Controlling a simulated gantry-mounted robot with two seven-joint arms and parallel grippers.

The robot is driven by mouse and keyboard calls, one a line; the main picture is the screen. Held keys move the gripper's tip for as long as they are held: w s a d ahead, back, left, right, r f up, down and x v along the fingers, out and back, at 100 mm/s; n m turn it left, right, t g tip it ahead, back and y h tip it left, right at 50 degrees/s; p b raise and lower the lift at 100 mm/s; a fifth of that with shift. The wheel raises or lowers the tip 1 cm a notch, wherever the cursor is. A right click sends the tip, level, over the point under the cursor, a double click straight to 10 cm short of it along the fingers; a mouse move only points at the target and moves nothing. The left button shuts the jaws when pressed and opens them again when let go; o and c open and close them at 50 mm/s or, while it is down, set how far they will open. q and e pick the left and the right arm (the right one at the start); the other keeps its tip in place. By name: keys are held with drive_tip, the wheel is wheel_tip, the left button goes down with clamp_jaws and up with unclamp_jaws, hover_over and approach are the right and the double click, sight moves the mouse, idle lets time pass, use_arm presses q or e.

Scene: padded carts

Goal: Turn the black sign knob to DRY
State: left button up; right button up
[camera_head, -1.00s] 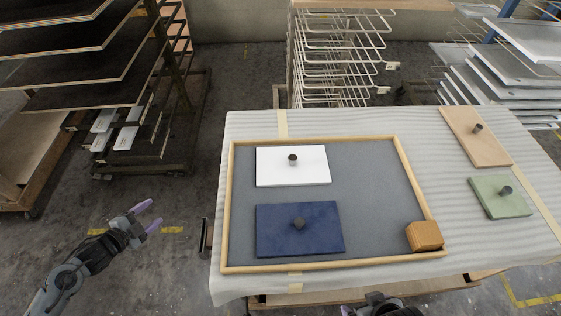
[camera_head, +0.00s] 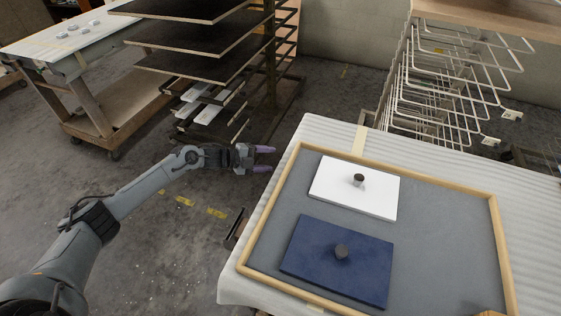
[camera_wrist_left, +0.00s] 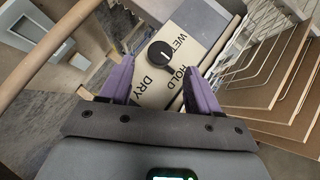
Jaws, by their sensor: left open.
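The sign is a white plate (camera_head: 335,190) with a dark knob (camera_head: 359,179), lying in the upper left part of a grey tray. In the left wrist view the plate (camera_wrist_left: 148,92) looks cream and carries the words WET, HOLD and DRY. My left gripper (camera_head: 268,158) is open and empty, left of the tray's wooden rim and apart from the knob. Its purple fingers frame the knob in the wrist view. My right gripper is not in view.
A blue plate (camera_head: 317,264) with a dark knob (camera_head: 341,251) lies below the white one. The tray's wooden rim (camera_head: 272,204) borders the padded cart (camera_head: 315,128). A wire rack (camera_head: 437,95) and a shelf cart (camera_head: 210,68) stand behind.

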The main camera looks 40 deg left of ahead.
use_arm(q)
drive_tip(key=shift+b+x, duration=0.6)
drive_tip(key=shift+x, duration=2.1)
drive_tip(key=shift+c, duration=0.4)
drive_tip(key=c, duration=0.9)
